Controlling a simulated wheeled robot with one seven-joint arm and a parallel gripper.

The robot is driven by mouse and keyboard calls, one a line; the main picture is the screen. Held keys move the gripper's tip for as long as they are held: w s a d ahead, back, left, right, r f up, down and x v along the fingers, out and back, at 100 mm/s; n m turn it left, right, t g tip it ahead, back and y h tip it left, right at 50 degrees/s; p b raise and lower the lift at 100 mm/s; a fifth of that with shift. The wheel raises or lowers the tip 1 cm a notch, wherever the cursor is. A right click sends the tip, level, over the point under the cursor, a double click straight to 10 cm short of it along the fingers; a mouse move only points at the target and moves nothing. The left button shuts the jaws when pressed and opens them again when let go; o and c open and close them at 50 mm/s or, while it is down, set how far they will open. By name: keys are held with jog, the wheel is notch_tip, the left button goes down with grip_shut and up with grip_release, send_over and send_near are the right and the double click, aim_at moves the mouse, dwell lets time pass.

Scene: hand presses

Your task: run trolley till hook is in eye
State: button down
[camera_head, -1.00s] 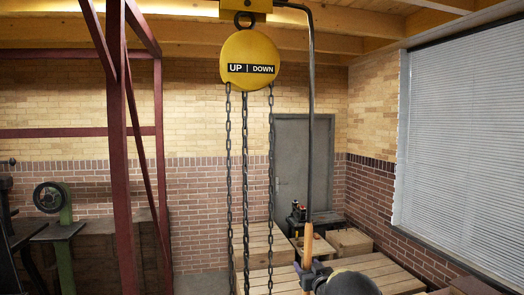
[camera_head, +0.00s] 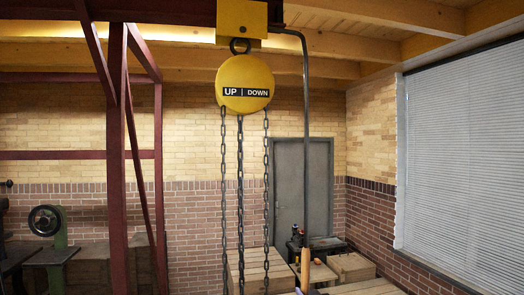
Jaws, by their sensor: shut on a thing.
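The yellow trolley block (camera_head: 242,18) hangs under the dark red overhead beam (camera_head: 160,11). Below it, by a dark ring, hangs the round yellow chain hoist (camera_head: 246,84), marked UP and DOWN. Several dark chains (camera_head: 240,190) hang from the hoist and run out of the bottom of the picture. A bent dark rod (camera_head: 306,150) comes down from the trolley to a wooden handle (camera_head: 306,271). My gripper (camera_head: 311,291) just shows at the bottom edge, shut on the handle's lower end. The hook and the eye are not in view.
A dark red steel frame (camera_head: 117,150) stands at left, with a green machine (camera_head: 57,254) behind it. Wooden crates (camera_head: 256,268) and a grey door (camera_head: 288,190) are behind the chains. A blind (camera_head: 460,150) covers the right wall's window.

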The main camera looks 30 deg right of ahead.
jog(key=w+a+b, duration=0.3)
jog(key=a+b, duration=0.3)
jog(key=a, duration=0.6)
jog(key=shift+s+d, duration=0.1)
jog(key=shift+d, duration=0.05)
jog(key=c, duration=0.9)
grip_release()
jog(key=b+v, duration=0.5)
jog(key=v, duration=0.4)
jog(key=shift+b, duration=0.35)
